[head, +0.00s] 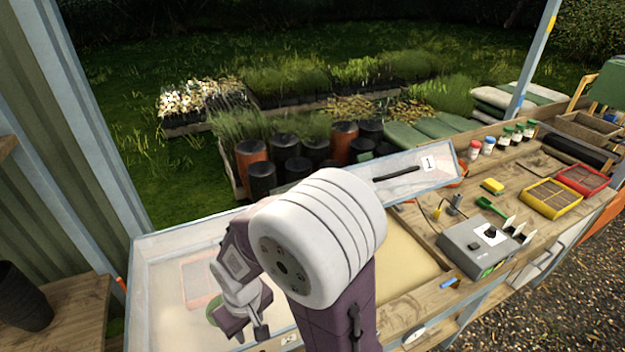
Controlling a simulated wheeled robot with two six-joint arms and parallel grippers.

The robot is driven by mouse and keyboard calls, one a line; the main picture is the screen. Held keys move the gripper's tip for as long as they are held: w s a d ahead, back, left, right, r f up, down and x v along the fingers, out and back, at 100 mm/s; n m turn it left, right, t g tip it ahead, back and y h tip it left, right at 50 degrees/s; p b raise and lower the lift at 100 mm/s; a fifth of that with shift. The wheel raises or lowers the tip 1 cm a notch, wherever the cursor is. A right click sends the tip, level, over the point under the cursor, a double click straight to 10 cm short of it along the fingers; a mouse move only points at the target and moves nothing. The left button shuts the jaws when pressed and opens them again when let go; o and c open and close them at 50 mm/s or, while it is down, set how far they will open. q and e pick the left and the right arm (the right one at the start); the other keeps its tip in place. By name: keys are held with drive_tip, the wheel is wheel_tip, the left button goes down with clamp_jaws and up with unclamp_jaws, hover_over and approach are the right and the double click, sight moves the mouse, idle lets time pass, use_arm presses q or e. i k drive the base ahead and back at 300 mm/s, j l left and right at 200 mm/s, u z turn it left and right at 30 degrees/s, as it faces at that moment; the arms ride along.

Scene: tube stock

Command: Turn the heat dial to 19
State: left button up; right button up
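The heat dial (490,231) is a black knob on a white plate, on top of a grey control box (464,241) on the bench at the right. The dial's numbers are too small to read. My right forearm hides part of the box. My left gripper is not in view.
The propagator's clear lid (412,171) stands raised, marked 1. Beside the control box lie a green scoop (490,206), a yellow block (492,186), white labels and a blue piece (449,281). Yellow (551,198) and red (584,180) trays and small bottles stand farther along.

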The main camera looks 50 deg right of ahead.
sight(490, 232)
drive_tip(key=z, duration=3.05)
drive_tip(key=i+l+u, duration=0.7)
drive_tip(key=u, duration=0.2)
drive_tip(key=i+l+u, duration=0.15)
drive_tip(key=l+u, duration=0.3)
drive_tip(key=l, duration=0.25)
drive_tip(key=i+l+u, duration=0.1)
drive_tip(key=l+u, duration=0.35)
drive_tip(key=l, duration=0.15)
drive_tip(key=l+u, duration=0.45)
drive_tip(key=l, duration=0.2)
drive_tip(key=k+l+u, duration=0.1)
drive_tip(key=l+u, duration=0.35)
drive_tip(key=l, duration=0.2)
